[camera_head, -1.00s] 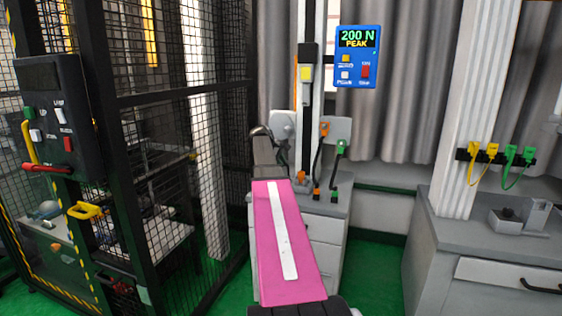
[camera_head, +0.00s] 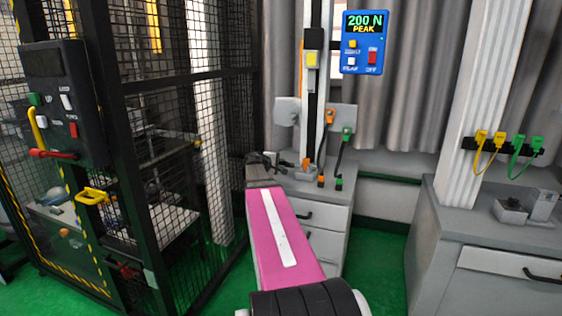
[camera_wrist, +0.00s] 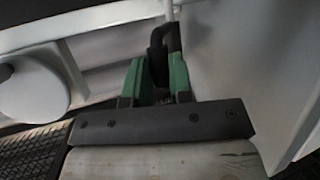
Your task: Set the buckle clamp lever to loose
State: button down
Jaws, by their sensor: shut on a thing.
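In the wrist view my gripper (camera_wrist: 157,84) has two green fingers shut around a dark, bent bar, which looks like the buckle clamp lever (camera_wrist: 173,38). The bar rises between the fingers and curves over to the right at its top. Its lower part is hidden between the fingers. In the head view my gripper (camera_head: 264,158) is small and dark at the far end of my pink arm, by the left side of the grey cabinet top. The lever cannot be made out there, so its loose or tight setting cannot be read.
A grey drawer cabinet (camera_head: 325,217) stands right of my arm, below a column with a blue display (camera_head: 365,42) reading 200 N PEAK. A black mesh cage (camera_head: 150,125) with a control box (camera_head: 62,103) is on the left. Green floor is open between cabinet and right bench.

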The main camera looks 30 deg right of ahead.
jog(key=shift+s+a+f, duration=0.15)
jog(key=shift+a+f, duration=0.05)
jog(key=shift+f, duration=0.75)
jog(key=shift+s+a+f, duration=0.15)
jog(key=shift+a+f, duration=0.05)
jog(key=shift+f, duration=0.8)
jog(key=c, duration=1)
grip_release()
jog(key=v, duration=1)
jog(key=shift+s+a, duration=0.15)
jog(key=shift+a, duration=0.15)
